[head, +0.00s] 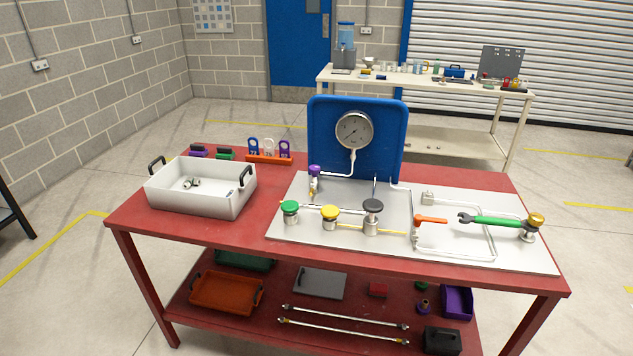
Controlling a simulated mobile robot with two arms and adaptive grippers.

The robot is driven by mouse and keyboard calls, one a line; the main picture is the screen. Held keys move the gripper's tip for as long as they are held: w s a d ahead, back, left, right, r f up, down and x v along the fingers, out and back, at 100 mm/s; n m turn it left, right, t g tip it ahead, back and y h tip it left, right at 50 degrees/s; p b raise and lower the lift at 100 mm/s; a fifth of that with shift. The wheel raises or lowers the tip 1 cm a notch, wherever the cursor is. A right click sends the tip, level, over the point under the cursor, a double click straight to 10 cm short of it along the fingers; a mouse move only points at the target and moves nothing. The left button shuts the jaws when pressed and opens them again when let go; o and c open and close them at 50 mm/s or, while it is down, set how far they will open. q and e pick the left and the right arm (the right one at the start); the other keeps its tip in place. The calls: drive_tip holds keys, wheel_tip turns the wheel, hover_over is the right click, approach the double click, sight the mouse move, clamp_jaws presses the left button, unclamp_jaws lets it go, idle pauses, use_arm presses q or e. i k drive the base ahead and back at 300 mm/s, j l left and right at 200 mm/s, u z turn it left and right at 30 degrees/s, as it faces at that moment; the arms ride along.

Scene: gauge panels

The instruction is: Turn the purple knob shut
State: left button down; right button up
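The purple knob (314,170) sits on a small upright valve at the left foot of the blue gauge board (391,112). A thin pipe runs from the valve towards the round gauge (354,130). The knob is small here and I cannot tell whether it is open or shut. Neither of my grippers is in the head view, so nothing of mine is near the knob.
The grey plate (350,245) also carries a green knob (290,206), a yellow knob (329,212), a dark knob (373,205), an orange lever (431,219), a green-handled wrench (495,221) and a brass knob (537,219). A white bin (205,204) stands left on the red table (240,238).

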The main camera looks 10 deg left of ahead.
sight(314, 169)
drive_tip(key=i+j+z, duration=0.25)
drive_tip(key=i+j, duration=0.2)
drive_tip(key=j, duration=0.25)
drive_tip(key=i+j+z, duration=0.15)
drive_tip(key=j, duration=0.25)
drive_tip(key=i+l, duration=0.05)
